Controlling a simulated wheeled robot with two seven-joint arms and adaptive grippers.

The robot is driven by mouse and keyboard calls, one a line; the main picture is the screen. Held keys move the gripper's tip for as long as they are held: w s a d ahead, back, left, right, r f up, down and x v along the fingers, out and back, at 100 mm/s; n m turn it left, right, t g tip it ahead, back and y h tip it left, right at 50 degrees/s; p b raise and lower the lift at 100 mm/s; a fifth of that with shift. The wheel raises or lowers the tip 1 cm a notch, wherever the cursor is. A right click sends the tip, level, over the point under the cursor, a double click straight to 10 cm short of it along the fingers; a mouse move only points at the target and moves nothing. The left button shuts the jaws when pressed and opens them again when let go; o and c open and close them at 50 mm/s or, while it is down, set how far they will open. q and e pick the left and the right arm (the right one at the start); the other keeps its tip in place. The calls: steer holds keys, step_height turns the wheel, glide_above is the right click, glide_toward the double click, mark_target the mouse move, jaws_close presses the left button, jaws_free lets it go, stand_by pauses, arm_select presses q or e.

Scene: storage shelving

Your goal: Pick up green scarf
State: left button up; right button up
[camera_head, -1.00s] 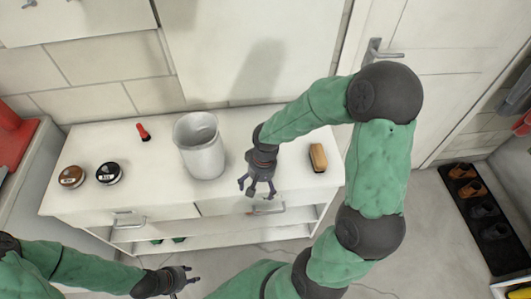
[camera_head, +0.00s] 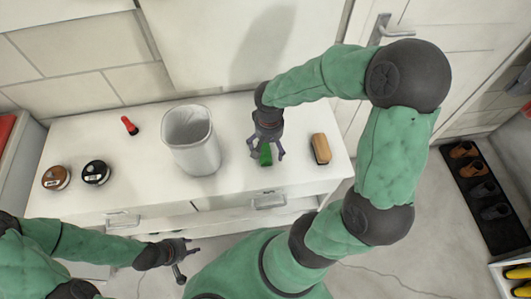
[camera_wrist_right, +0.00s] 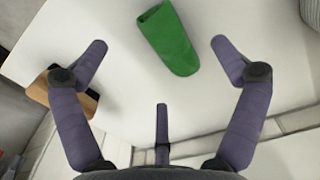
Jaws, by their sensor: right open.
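The green scarf (camera_wrist_right: 168,38) is a rolled or folded green piece lying on the white cabinet top. In the head view the scarf (camera_head: 265,157) shows only as a small green patch, partly hidden by my right gripper (camera_head: 266,152). In the right wrist view my right gripper (camera_wrist_right: 155,75) has its fingers spread, with the scarf beyond the fingertips and between their lines; nothing is held. My left gripper (camera_head: 186,262) hangs low in front of the cabinet, small in view; its finger opening is unclear.
On the cabinet top (camera_head: 235,195) stand a pale bin (camera_head: 190,140), a wooden brush (camera_head: 320,149), a red-and-black item (camera_head: 130,125) and two round tins (camera_head: 96,173). The wall is close behind. A shoe mat (camera_head: 495,205) lies on the floor at right.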

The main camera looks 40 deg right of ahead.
mark_target(269, 150)
steer(key=f+b, duration=0.1)
steer(key=f, duration=0.2)
steer(key=f+b, duration=0.1)
steer(key=f, duration=0.1)
steer(key=shift+w+d+f+b, duration=0.25)
steer(key=shift+w+f+b, duration=0.05)
steer(key=shift+w, duration=0.05)
steer(key=shift+r, duration=0.1)
steer(key=c, duration=1.2)
